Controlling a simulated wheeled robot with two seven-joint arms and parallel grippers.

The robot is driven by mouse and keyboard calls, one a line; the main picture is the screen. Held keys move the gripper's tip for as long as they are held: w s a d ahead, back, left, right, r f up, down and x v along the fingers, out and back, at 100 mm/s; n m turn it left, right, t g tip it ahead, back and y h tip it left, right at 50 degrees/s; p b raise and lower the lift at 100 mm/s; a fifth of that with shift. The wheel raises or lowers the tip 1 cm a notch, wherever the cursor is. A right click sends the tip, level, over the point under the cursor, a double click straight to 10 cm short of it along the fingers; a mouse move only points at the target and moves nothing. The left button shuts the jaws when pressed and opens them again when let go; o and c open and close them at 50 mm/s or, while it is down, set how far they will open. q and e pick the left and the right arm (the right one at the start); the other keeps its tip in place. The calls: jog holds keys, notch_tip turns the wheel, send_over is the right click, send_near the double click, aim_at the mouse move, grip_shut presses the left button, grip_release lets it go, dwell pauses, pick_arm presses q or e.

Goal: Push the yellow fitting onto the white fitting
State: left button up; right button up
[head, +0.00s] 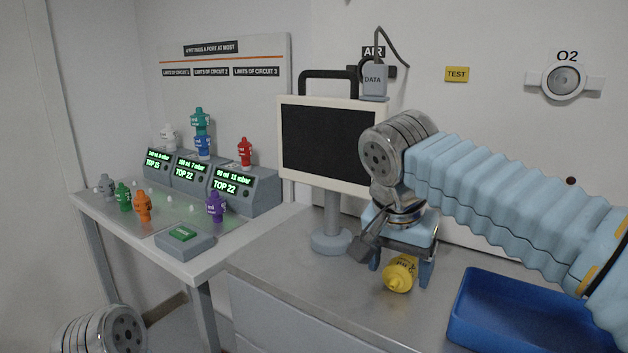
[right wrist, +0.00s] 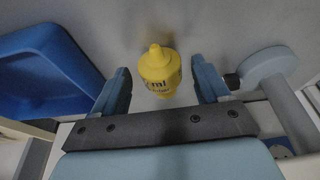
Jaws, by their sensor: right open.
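The yellow fitting (head: 399,274) lies on its side on the metal counter, its narrow tip toward the front left. My right gripper (head: 401,266) is over it, pointing down and open. In the right wrist view the yellow fitting (right wrist: 158,72) sits between the fingers of that gripper (right wrist: 163,86), with a gap on each side. A white fitting (head: 168,138) stands upright on top of the left ventilator box (head: 160,163) at the back left. Of my left arm only a metal joint shows at the bottom left; its gripper is out of view.
A blue tray (head: 470,312) lies right of my right gripper. A monitor (head: 327,142) on a round foot stands just behind left. Teal, blue and red fittings stand on the other boxes; grey, green, orange and purple ones stand on the left table (head: 190,268).

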jog(key=shift+b+x, duration=0.35)
jog(key=shift+x, duration=0.5)
pick_arm(q)
jog(key=shift+f, duration=0.7)
jog(key=shift+r, duration=0.15)
pick_arm(e)
jog(key=shift+r, duration=0.1)
jog(key=shift+c, duration=0.3)
grip_shut()
pick_arm(q)
jog(key=shift+r+p, duration=1.55)
jog(key=shift+p, duration=0.2)
pick_arm(e)
jog(key=shift+r, duration=1.45)
